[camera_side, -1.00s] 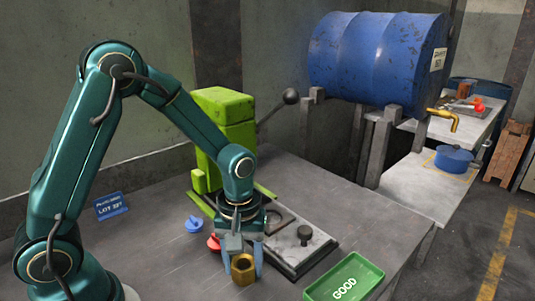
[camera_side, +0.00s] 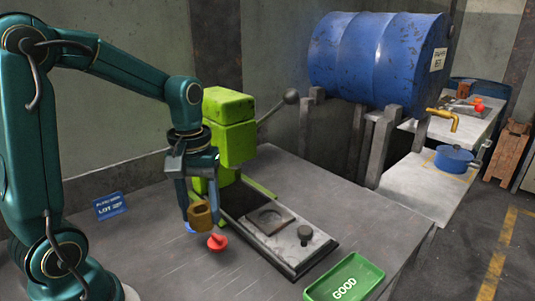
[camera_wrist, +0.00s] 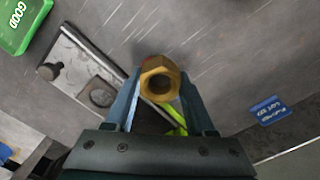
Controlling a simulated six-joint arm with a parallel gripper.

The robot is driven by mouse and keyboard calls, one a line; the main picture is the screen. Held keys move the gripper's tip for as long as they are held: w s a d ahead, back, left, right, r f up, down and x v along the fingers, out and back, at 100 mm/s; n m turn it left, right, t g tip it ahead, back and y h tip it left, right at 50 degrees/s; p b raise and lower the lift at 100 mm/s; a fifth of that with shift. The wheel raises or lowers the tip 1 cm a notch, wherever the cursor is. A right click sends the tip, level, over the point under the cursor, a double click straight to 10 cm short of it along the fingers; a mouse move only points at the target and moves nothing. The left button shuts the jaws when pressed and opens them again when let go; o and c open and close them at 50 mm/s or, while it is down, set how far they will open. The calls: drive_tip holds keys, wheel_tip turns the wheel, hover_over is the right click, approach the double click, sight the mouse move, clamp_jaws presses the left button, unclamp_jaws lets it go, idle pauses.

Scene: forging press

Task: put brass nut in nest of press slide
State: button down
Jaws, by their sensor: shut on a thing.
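The brass nut (camera_side: 201,214) is held between the blue-grey fingers of my gripper (camera_side: 199,208), raised above the table. In the wrist view the nut (camera_wrist: 159,78) sits between the two fingertips, its hole facing the camera. The press slide (camera_side: 292,240) is a grey plate with a black knob, on a dark rail in front of the green press (camera_side: 229,125). Its nest (camera_side: 268,219) is a round recess in a raised square, and it looks empty. The nest also shows in the wrist view (camera_wrist: 98,94), left of my gripper. My gripper is left of the slide in the side view.
A green GOOD tray (camera_side: 318,291) is at the front right. A blue lot sign (camera_side: 110,206) stands at the left.

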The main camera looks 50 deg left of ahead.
drive_tip(key=w+a+r+n, duration=0.1)
drive_tip(key=w+a+r, duration=0.35)
drive_tip(key=w, duration=0.35)
drive_tip(key=shift+m, duration=0.5)
drive_tip(key=shift+w+d+f, duration=0.9)
drive_tip(key=shift+w+d, duration=0.1)
drive_tip(key=shift+w, duration=0.3)
drive_tip(key=shift+w+d+f, duration=0.95)
drive_tip(key=shift+w+d, duration=0.05)
drive_tip(key=shift+w, duration=0.3)
drive_tip(key=shift+w+d+f, duration=0.9)
drive_tip(key=shift+w+d, duration=0.1)
drive_tip(key=shift+w, duration=0.3)
drive_tip(key=shift+f, duration=1.8)
drive_tip(key=shift+f, duration=0.9)
drive_tip(key=shift+c, duration=0.8)
unclamp_jaws()
